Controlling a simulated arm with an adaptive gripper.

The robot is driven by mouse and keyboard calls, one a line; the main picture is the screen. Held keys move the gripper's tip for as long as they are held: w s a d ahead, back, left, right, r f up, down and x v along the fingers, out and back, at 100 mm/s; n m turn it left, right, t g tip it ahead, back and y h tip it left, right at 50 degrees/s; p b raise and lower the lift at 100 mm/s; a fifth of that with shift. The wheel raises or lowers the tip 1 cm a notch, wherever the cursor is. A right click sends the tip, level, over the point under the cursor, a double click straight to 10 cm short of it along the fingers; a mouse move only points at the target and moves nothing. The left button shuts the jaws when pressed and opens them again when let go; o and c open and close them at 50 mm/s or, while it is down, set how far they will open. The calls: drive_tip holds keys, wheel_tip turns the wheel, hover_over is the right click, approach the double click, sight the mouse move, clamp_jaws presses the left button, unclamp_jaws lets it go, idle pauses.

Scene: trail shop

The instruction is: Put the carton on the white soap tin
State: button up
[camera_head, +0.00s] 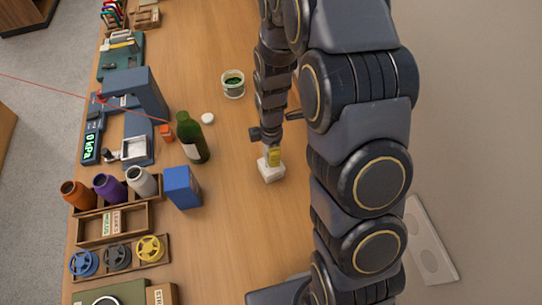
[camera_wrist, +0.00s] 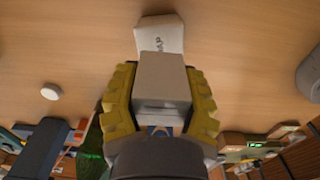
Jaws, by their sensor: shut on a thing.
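My gripper (camera_wrist: 160,112) has its yellow finger pads closed on both sides of a pale grey-white box, the carton (camera_wrist: 160,78). The white soap tin (camera_wrist: 158,38), with dark lettering, shows just past the carton's far end in the wrist view. In the head view the white soap tin (camera_head: 271,173) is on the wooden table directly below my gripper (camera_head: 274,157). The carton is mostly hidden there by the fingers. I cannot tell whether carton and tin touch.
A green bottle (camera_head: 193,140), a blue box (camera_head: 181,188) and a white round lid (camera_head: 208,118) stand to the left. A jar with green contents (camera_head: 233,84) is farther back. Racks with bottles and spools line the left edge. The table in front of the tin is clear.

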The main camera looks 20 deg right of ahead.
drive_tip(key=shift+f, duration=1.6)
drive_tip(key=shift+f, duration=0.1)
drive_tip(key=o, duration=1)
drive_tip(key=shift+o, duration=0.2)
wheel_tip(320, 180, up, 11)
drive_tip(key=shift+r, duration=0.15)
drive_tip(key=shift+s+r, duration=0.1)
drive_tip(key=shift+r, duration=0.5)
drive_tip(key=s+r+m+g, duration=0.1)
drive_tip(key=s+r+m, duration=0.5)
drive_tip(key=s+m, duration=0.3)
drive_tip(key=s+r+m, duration=0.6)
drive_tip(key=s+m, duration=0.3)
drive_tip(key=s, duration=0.4)
drive_tip(key=shift+s+d+r+g, duration=0.15)
drive_tip(key=shift+s+r+g, duration=0.2)
drive_tip(key=shift+s+g, duration=0.05)
